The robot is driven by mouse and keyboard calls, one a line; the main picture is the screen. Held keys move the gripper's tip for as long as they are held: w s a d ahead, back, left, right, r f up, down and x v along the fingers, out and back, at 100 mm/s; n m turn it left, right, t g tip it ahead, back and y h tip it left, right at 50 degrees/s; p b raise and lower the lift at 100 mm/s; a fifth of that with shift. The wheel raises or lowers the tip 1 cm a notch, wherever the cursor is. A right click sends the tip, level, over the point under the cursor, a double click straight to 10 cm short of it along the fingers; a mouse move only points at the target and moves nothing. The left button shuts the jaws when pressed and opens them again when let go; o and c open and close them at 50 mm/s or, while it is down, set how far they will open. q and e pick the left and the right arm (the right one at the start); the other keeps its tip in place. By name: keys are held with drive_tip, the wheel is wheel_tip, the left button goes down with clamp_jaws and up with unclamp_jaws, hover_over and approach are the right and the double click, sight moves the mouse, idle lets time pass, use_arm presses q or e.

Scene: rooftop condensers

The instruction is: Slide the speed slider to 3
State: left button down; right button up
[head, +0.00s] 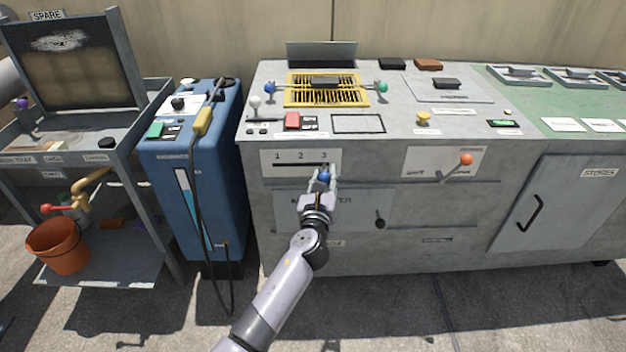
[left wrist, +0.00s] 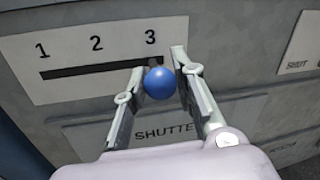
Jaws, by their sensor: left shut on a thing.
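The speed slider's plate (left wrist: 75,59) is pale, with the marks 1, 2 and 3 above a dark horizontal slot (left wrist: 90,70). It also shows on the front of the grey bench in the head view (head: 290,158). The slider's blue ball knob (left wrist: 159,83) stands at the right end of the slot, below the 3; it also shows in the head view (head: 325,176). My left gripper (head: 323,177) is shut on the blue knob, with one finger on each side of it. The slider's stem behind the knob is mostly hidden. My right gripper is not in view.
A panel labelled SHUTTER (left wrist: 165,131) lies below the slider, with a dark knob (head: 379,223) at its right. An orange-knobbed lever (head: 466,159) is farther right on the bench front. A blue machine (head: 200,200) with a hose stands to the left.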

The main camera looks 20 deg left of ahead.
use_arm(q)
drive_tip(key=shift+d, duration=0.2)
drive_tip(key=c, duration=1.3)
unclamp_jaws()
drive_tip(key=shift+d, duration=0.1)
drive_tip(key=shift+s, duration=0.2)
drive_tip(key=s, duration=1.1)
drive_tip(key=shift+s+d, duration=0.25)
drive_tip(key=shift+d, duration=0.2)
